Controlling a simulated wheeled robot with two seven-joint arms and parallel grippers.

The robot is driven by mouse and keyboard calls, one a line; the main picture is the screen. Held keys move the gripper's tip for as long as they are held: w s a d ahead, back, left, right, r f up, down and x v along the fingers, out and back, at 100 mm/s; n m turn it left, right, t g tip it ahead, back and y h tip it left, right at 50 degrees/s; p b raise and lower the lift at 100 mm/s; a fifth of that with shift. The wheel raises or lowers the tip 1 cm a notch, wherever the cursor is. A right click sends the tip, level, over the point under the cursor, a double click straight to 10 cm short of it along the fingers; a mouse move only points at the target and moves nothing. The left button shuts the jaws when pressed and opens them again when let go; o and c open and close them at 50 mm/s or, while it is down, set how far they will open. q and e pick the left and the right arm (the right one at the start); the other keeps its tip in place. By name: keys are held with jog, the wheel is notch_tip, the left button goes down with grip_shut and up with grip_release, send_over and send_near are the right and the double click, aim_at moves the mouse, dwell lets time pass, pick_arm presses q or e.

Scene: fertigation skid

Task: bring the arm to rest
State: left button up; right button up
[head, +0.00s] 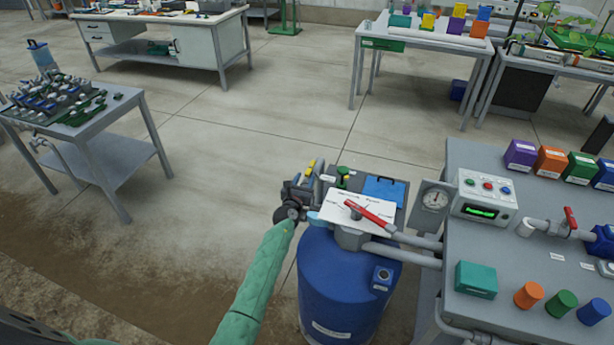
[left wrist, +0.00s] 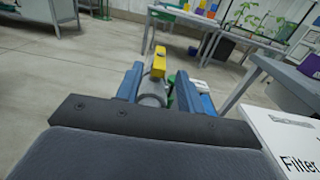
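My left gripper (head: 309,182) is at the end of the green-sleeved arm, just left of the blue tank's top in the head view. In the left wrist view its two blue fingers (left wrist: 158,80) stand apart. A grey cylindrical fitting with a yellow handle (left wrist: 158,63) shows between or just beyond them, with a gap on the right side; I cannot tell whether a finger touches it. The yellow part (head: 320,168) also shows by the gripper in the head view. My right gripper is in neither view.
The blue tank (head: 340,285), with a red-handled valve (head: 370,214) and white card (head: 345,208), stands close right of my left arm. A grey bench (head: 500,318) with a control box (head: 485,197) is farther right. Open floor (head: 220,130) lies left and beyond.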

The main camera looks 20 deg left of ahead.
pick_arm(q)
jog(key=shift+s, duration=0.4)
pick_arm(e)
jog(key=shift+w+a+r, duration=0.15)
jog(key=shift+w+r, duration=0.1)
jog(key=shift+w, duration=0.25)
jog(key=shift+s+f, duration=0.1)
